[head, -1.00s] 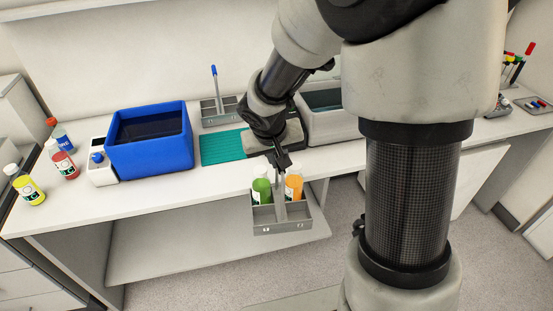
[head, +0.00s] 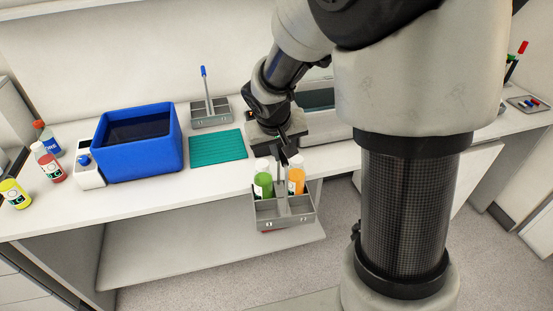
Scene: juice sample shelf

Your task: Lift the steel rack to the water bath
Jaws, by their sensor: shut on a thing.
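My gripper (head: 283,152) is shut on the upright handle of the grey steel rack (head: 285,220). The rack hangs level in front of the bench's front edge, above the lower shelf. It holds a green bottle (head: 263,184) and an orange bottle (head: 296,180), both with white caps. A blue open tub (head: 140,157) with dark liquid stands on the bench at left. A pale grey tub (head: 330,127) with dark teal liquid stands behind my arm, partly hidden. I cannot tell from looks which tub is the water bath.
A second grey rack (head: 211,118) with a blue-tipped handle stands at the back. A teal mat (head: 218,148) lies bare beside the blue tub. A white device (head: 87,172) and red (head: 50,163), blue-labelled (head: 45,136) and yellow (head: 14,193) bottles stand left. The lower shelf (head: 180,255) looks mostly clear.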

